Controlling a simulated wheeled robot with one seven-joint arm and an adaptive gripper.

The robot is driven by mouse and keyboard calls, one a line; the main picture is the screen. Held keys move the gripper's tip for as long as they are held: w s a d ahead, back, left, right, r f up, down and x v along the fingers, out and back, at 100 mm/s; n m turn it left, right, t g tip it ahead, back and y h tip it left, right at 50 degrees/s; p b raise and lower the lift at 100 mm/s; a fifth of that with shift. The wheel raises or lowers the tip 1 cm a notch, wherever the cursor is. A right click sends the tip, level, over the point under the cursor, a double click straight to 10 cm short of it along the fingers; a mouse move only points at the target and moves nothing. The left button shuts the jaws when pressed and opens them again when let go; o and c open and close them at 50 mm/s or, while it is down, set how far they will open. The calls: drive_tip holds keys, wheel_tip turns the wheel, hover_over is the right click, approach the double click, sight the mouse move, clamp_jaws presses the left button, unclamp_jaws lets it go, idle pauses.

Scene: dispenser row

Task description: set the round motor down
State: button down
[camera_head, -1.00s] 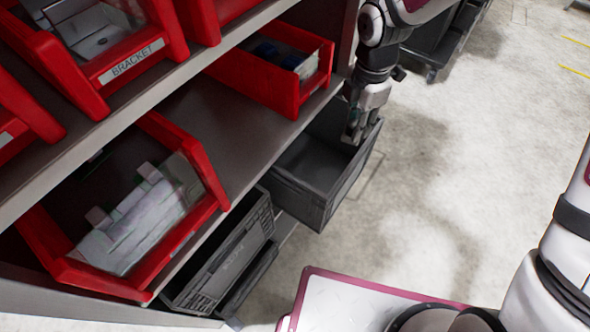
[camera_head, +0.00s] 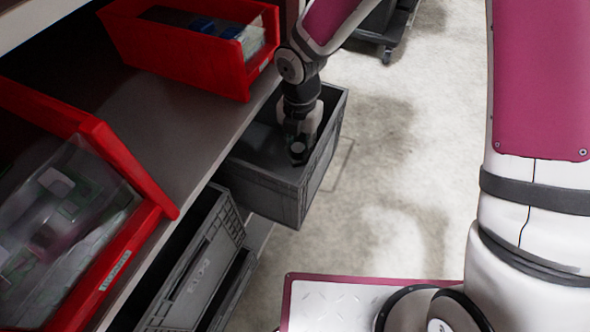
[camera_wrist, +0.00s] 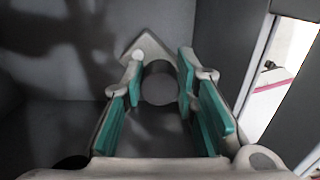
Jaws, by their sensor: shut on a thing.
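The round motor (camera_wrist: 160,87) shows in the wrist view as a grey round shape between the tips of my gripper's green-padded fingers. A pale angular piece shows just beyond it; I cannot tell if it is part of the motor. In the head view my gripper (camera_head: 299,142) points down inside the open grey crate (camera_head: 265,184), near its right wall, and is shut on the motor. The motor's lower side is hidden, and I cannot tell if it touches the crate floor.
The crate juts out from under the shelf (camera_head: 165,115). A red bin (camera_head: 190,50) stands on the shelf above it, and another red bin (camera_head: 120,165) is at lower left. A second grey crate (camera_head: 215,270) sits nearer. Bare floor (camera_head: 400,170) lies to the right.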

wheel_tip(320, 180, down, 9)
drive_tip(key=b, duration=0.3)
drive_tip(key=shift+f, duration=0.2)
drive_tip(key=shift+f, duration=0.1)
drive_tip(key=c, duration=1.3)
unclamp_jaws()
wheel_tip(320, 180, up, 12)
drive_tip(key=p, duration=0.4)
drive_tip(key=shift+p, duration=0.35)
